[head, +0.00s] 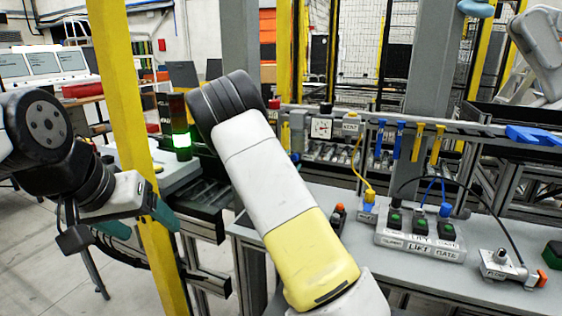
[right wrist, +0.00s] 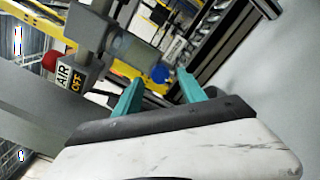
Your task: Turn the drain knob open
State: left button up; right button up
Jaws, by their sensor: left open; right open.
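In the right wrist view, a blue round knob (right wrist: 160,74) sits at the end of a translucent grey bowl (right wrist: 130,47); I take it as the drain knob. My right gripper (right wrist: 159,79) is open, with its two teal fingers on either side of the knob's place in the picture. I cannot tell whether they touch it or how deep it lies between them. In the head view my right arm hides the right gripper and the knob. My left gripper (head: 140,222) is open and empty at the left, near the yellow post.
AIR and OFF labels (right wrist: 68,76) and a red knob (right wrist: 49,62) are beside the bowl. A yellow post (head: 133,110) stands close to my left gripper. A switch box (head: 420,237) and a plug fitting (head: 506,266) are on the grey bench (head: 420,284). A green lamp (head: 182,141) is lit.

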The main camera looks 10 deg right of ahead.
jog(key=shift+x, duration=0.95)
grip_shut()
jog(key=shift+n, duration=0.4)
jog(key=n, duration=1.7)
jog(key=shift+s, duration=0.1)
